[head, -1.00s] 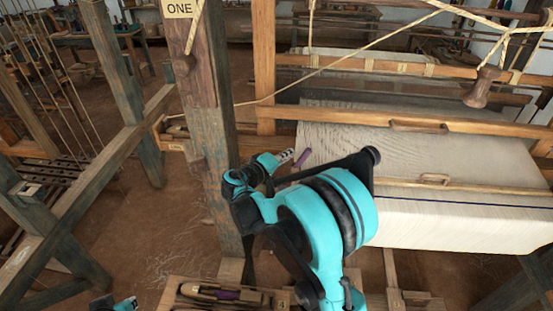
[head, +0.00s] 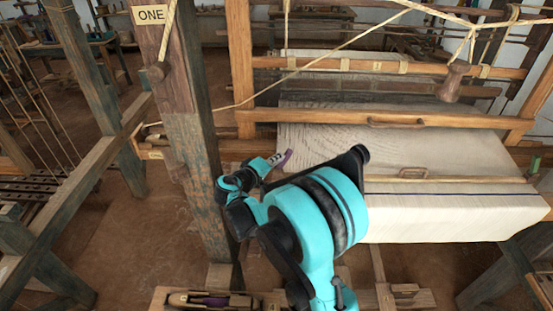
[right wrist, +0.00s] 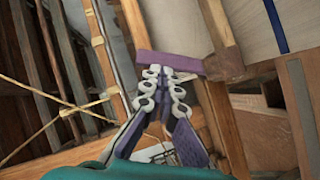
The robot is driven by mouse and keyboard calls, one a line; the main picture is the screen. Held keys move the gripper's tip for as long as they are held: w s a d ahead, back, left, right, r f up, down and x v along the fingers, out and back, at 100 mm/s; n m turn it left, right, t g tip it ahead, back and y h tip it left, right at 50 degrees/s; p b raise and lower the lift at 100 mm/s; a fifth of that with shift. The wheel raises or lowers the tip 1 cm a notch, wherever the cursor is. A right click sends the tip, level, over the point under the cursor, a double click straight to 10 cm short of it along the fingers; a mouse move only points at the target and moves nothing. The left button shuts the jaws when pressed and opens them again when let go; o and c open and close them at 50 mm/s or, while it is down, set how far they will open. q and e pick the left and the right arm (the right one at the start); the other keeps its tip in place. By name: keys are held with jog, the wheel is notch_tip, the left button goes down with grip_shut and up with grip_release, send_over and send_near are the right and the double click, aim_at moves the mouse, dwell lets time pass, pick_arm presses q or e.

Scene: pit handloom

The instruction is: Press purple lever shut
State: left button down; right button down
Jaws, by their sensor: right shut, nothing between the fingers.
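The purple lever (head: 286,157) is a short bar at the left edge of the cloth, beside the loom's wooden frame. In the right wrist view it is a purple strip (right wrist: 172,63) crossing just beyond my fingertips, its right end near a wooden block. My right gripper (head: 275,160) is shut and empty, with its tips at the lever. In the right wrist view its pale ringed fingers (right wrist: 165,74) meet at or very near the strip's lower edge; I cannot tell whether they touch. The lever's mounting is unclear. My left gripper is not in view.
A thick post (head: 186,140) labelled ONE stands left of my right arm. The cloth (head: 440,220) and wooden beams (head: 400,121) lie to the right. A wooden tray (head: 160,300) holding a shuttle is at the bottom. Bare floor shows left of the post.

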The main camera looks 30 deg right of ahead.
jog(key=shift+s+d+m+y, duration=0.25)
jog(key=shift+d+m+y, duration=0.1)
jog(key=shift+m+y, duration=0.15)
jog(key=shift+s+d+m+y+p, duration=0.3)
jog(key=shift+d+m+y+p, duration=0.2)
jog(key=d+m+y, duration=0.1)
jog(key=s+d+f+m+t+y, duration=0.1)
jog(key=f+m+y, duration=0.1)
jog(key=shift+s+d+m+t+y, duration=0.3)
jog(key=shift+s+d+t, duration=0.05)
jog(key=shift+d+t, duration=0.05)
jog(key=shift+s+d+f+b, duration=0.25)
jog(key=shift+d+f+b, duration=0.15)
jog(key=shift+f+b, duration=0.35)
dwell(0.5)
